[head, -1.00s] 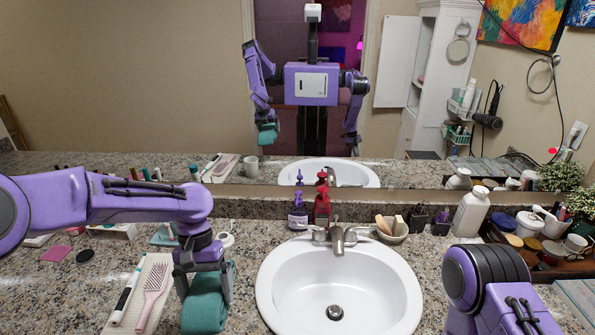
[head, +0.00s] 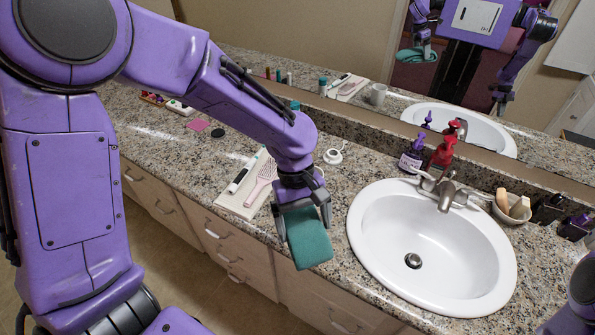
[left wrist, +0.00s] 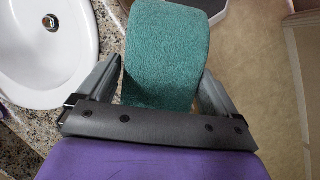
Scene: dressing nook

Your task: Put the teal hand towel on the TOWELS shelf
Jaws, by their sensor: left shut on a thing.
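The teal hand towel (head: 308,238) is folded and held by my left gripper (head: 303,212) at the front edge of the counter, left of the sink. In the left wrist view the towel (left wrist: 165,50) sits between the two fingers of my left gripper (left wrist: 160,80). The sink shows at the left there and the floor at the right. In the mirror the towel shows as a small teal reflection. No TOWELS shelf label is visible.
The white sink (head: 432,290) with its faucet (head: 447,195) is right of the towel. A beige mat (head: 232,207) with a pink hairbrush (head: 262,180) lies to the left. Purple (head: 412,155) and red (head: 443,152) pump bottles stand behind the sink. Drawers (head: 225,235) line the counter front.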

